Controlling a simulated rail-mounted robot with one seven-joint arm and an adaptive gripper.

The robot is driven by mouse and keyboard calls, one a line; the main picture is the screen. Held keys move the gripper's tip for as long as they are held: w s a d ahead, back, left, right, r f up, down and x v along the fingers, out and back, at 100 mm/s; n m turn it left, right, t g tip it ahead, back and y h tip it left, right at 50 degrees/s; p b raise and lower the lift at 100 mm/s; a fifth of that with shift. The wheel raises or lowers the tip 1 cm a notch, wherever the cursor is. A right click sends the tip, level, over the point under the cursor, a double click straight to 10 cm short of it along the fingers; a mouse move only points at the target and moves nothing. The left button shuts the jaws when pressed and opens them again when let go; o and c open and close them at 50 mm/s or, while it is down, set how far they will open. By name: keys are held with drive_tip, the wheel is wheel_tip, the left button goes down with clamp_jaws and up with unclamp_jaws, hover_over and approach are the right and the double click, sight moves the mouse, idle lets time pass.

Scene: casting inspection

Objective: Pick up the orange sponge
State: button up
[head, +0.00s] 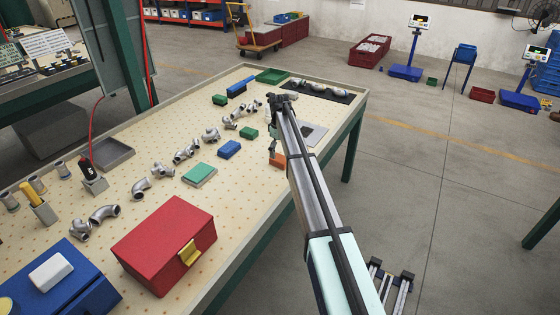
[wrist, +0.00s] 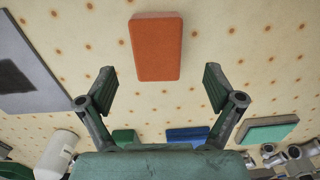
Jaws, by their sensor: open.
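The orange sponge (wrist: 156,48) lies flat on the pegboard-like table top, at the upper middle of the wrist view. In the head view the sponge (head: 277,161) shows near the table's right edge, partly hidden by my arm. My gripper (wrist: 159,88) is open and empty, its two fingers spread apart. The sponge is ahead of the fingertips and between their lines in the wrist view; I cannot tell the exact height above it. In the head view my gripper (head: 273,144) hangs over the table close to the sponge.
A grey plate (head: 313,134) lies beside the sponge, also seen in the wrist view (wrist: 25,70). A blue block (head: 229,149), a green block (head: 249,133) and a teal-topped pad (head: 200,174) are nearby. Metal pipe fittings (head: 187,151) line the table. A red box (head: 166,243) stands in front.

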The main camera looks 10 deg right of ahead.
sight(280, 158)
drive_tip(key=shift+w+d+f+p, duration=0.1)
drive_tip(key=shift+f+p, duration=0.45)
drive_tip(key=shift+f, duration=0.8)
drive_tip(key=shift+d+f+p, duration=0.1)
drive_tip(key=shift+f+p, duration=0.4)
drive_tip(key=shift+f, duration=0.85)
drive_tip(key=c, duration=1.1)
